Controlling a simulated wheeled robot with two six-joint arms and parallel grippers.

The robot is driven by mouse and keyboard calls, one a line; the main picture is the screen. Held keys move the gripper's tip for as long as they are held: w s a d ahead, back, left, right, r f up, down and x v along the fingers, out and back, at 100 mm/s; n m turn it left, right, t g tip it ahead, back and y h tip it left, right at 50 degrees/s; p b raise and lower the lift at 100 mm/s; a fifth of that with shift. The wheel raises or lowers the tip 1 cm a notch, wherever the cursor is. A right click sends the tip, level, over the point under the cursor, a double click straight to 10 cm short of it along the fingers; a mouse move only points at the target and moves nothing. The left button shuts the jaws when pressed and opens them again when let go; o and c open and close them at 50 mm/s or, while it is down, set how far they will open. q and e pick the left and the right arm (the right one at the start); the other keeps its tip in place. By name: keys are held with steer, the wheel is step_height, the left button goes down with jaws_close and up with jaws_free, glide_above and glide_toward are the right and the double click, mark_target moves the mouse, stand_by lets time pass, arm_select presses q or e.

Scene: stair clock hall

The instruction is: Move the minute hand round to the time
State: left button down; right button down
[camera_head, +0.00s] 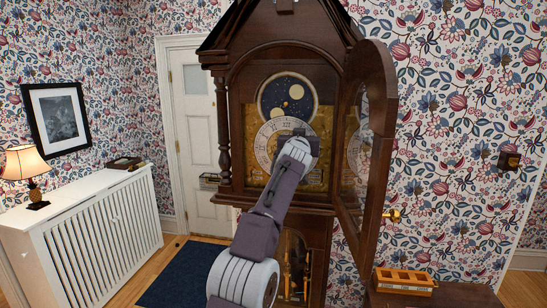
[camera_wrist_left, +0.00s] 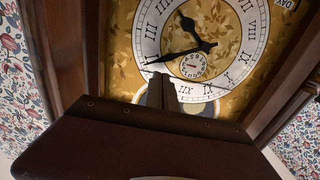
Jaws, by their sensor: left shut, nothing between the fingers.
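The tall dark clock (camera_head: 284,60) stands ahead with its dial (camera_head: 265,145) partly hidden by my left arm. My left gripper (camera_head: 291,136) is in front of the lower dial. In the left wrist view its shut fingers (camera_wrist_left: 160,92) hold nothing and lie over the edge of the numeral ring (camera_wrist_left: 148,45). The long black minute hand (camera_wrist_left: 172,55) reaches from the centre to the left, its tip close to the fingertips. I cannot tell whether they touch. The shorter hour hand (camera_wrist_left: 189,24) points up and left. My right gripper is not in view.
The clock's glazed door (camera_head: 377,140) stands open on the right. A small wooden tray (camera_head: 404,281) sits on a low cabinet at lower right. A white radiator cover (camera_head: 90,235) with a lamp (camera_head: 25,170) is at left. A small seconds dial (camera_wrist_left: 193,65) lies near the hands.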

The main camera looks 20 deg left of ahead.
arm_select(q)
steer(key=b+v, duration=0.6)
steer(key=v, duration=0.1)
steer(key=shift+w, duration=0.1)
stand_by(0.4)
